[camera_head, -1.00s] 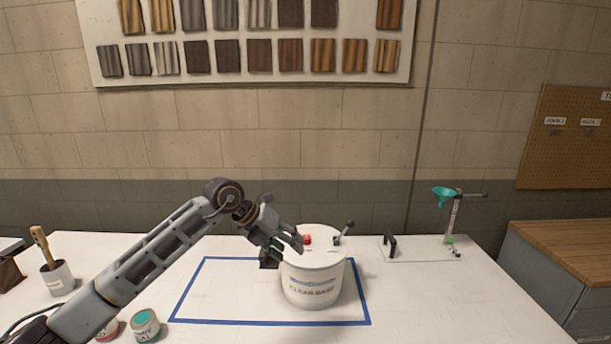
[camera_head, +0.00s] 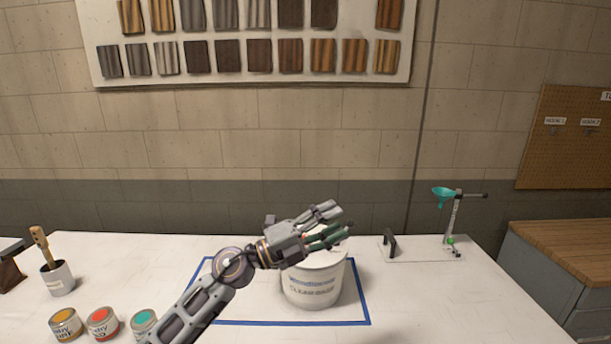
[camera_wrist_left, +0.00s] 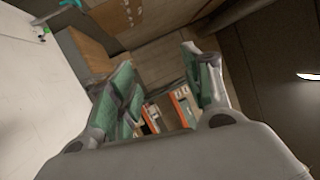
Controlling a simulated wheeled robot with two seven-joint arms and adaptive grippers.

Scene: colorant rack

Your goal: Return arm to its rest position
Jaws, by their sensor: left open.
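My left arm comes in from the bottom left in the head view. Its gripper (camera_head: 328,226) is open and empty, above and in front of the white clear base bucket (camera_head: 314,286), covering much of the bucket's lid. I cannot tell whether it touches the bucket. In the left wrist view the two green-padded fingers (camera_wrist_left: 165,95) stand apart with nothing between them. My right gripper is not in view.
The bucket stands inside a blue taped outline (camera_head: 368,300) on the white table (camera_head: 440,310). Colorant cans (camera_head: 103,323) and a brush cup (camera_head: 58,279) stand at the left. A stand with a teal funnel (camera_head: 443,196) is at the back right. The table's right front is clear.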

